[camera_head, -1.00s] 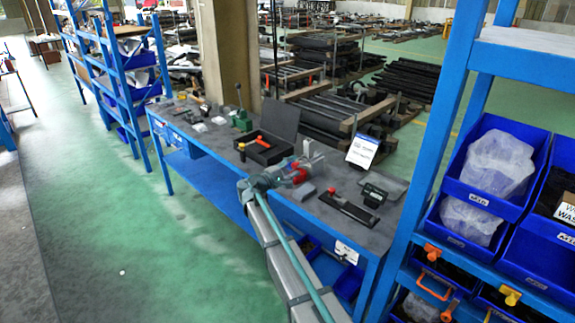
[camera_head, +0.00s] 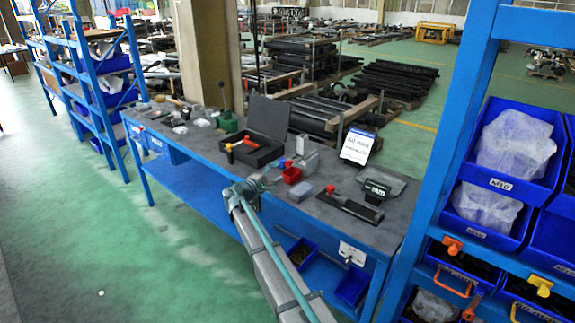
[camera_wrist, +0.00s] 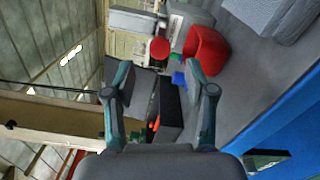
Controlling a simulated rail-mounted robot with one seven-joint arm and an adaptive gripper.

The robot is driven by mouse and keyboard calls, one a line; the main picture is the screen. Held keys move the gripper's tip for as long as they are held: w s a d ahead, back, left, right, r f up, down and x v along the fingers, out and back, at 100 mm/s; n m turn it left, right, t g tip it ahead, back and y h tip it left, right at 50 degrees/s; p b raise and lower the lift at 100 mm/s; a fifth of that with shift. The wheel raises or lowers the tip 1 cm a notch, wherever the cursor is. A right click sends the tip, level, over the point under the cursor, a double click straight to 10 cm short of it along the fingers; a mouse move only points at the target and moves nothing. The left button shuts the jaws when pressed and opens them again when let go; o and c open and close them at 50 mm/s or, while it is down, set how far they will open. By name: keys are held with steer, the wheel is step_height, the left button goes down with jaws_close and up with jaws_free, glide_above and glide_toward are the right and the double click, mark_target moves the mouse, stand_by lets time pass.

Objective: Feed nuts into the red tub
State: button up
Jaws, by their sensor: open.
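The red tub (camera_head: 291,175) stands on the grey workbench top, right of the black open case. It also shows in the wrist view (camera_wrist: 207,55), tilted by the camera's angle. My gripper (camera_wrist: 160,92) is open, its two fingers apart with nothing held between them. In the head view my gripper (camera_head: 250,187) is at the bench's front edge, left of the tub and apart from it. I cannot make out any loose nuts, and the inside of the tub is not clear.
The black case (camera_head: 250,150) holds an orange-handled tool. A caliper (camera_head: 348,207), a small display (camera_head: 376,191) and a sign (camera_head: 357,147) stand to the right. Blue bins (camera_head: 301,252) sit under the bench. A blue rack (camera_head: 452,160) with bins is at the right.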

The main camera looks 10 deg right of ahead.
mark_target(287, 165)
steer(key=p+x, duration=0.2)
steer(key=x, duration=0.5)
steer(key=shift+w+d, duration=0.2)
steer(key=shift+w, duration=0.05)
jaws_close()
